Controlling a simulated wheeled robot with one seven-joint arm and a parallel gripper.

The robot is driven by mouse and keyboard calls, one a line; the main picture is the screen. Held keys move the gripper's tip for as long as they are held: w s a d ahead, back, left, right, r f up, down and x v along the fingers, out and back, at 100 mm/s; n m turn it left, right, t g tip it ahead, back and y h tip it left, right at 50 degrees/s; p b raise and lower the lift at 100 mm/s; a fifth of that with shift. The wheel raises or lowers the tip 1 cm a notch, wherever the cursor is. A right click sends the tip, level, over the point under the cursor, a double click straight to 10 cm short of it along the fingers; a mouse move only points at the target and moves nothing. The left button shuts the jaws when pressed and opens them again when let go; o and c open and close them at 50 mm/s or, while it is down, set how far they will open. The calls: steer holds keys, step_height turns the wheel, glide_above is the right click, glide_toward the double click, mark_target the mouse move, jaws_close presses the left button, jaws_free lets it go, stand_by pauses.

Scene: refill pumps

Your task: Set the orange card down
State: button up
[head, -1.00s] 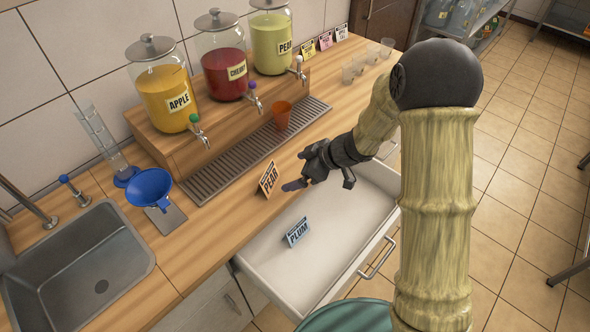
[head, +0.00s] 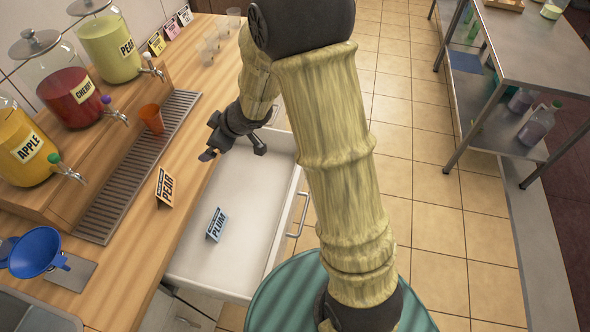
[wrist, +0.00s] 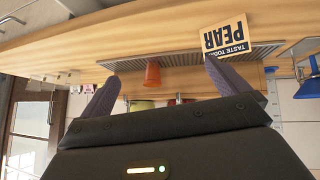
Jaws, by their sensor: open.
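The orange card (head: 165,188), printed "PEAR", stands tented on the wooden counter (head: 150,228) near its front edge, just left of the open drawer. In the wrist view the card (wrist: 226,36) appears upside down, beyond the right fingertip and apart from it. My gripper (head: 207,153) is open and empty, up and to the right of the card in the head view, near the counter's front edge. Its two fingers (wrist: 160,82) are spread wide in the wrist view with nothing between them.
The open drawer (head: 262,190) holds a blue "PLUM" card (head: 215,225). An orange cup (head: 152,118) stands on the drip grate (head: 110,208) below the apple, cherry and pear dispensers. A blue funnel (head: 36,252) is at left. Small cards and clear cups stand at the back.

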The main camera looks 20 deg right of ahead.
steer(key=s+d+r+m+h, duration=0.3)
steer(key=s+d+m+h, duration=0.3)
steer(key=d, duration=0.6)
steer(key=s+d+m+g, duration=0.3)
steer(key=s+m, duration=0.2)
steer(key=s, duration=0.8)
steer(key=shift+s+g, duration=0.3)
steer(key=shift+c, duration=0.4)
